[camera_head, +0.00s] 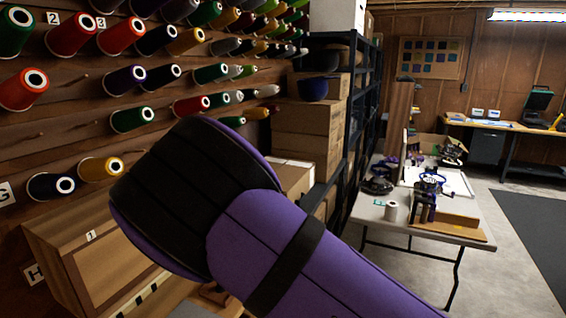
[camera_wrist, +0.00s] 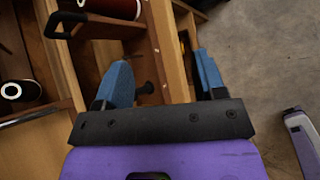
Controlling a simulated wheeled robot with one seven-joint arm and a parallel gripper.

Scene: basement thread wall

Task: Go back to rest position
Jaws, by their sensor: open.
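My gripper (camera_wrist: 162,82) shows in the wrist view with its two blue fingers spread apart and nothing between them. It is over a wooden cabinet or drawer unit (camera_wrist: 168,50), whose edges and openings lie beneath the fingers. In the head view my purple and black arm crosses the middle of the picture and hides the gripper. The wall of thread spools (camera_head: 72,33) is to the left of the arm.
A wooden cabinet (camera_head: 108,268) stands below the spools at the lower left. Shelving with cardboard boxes (camera_head: 305,125) is behind the arm. A white folding table (camera_head: 377,222) with tools and a thread spool is on the right.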

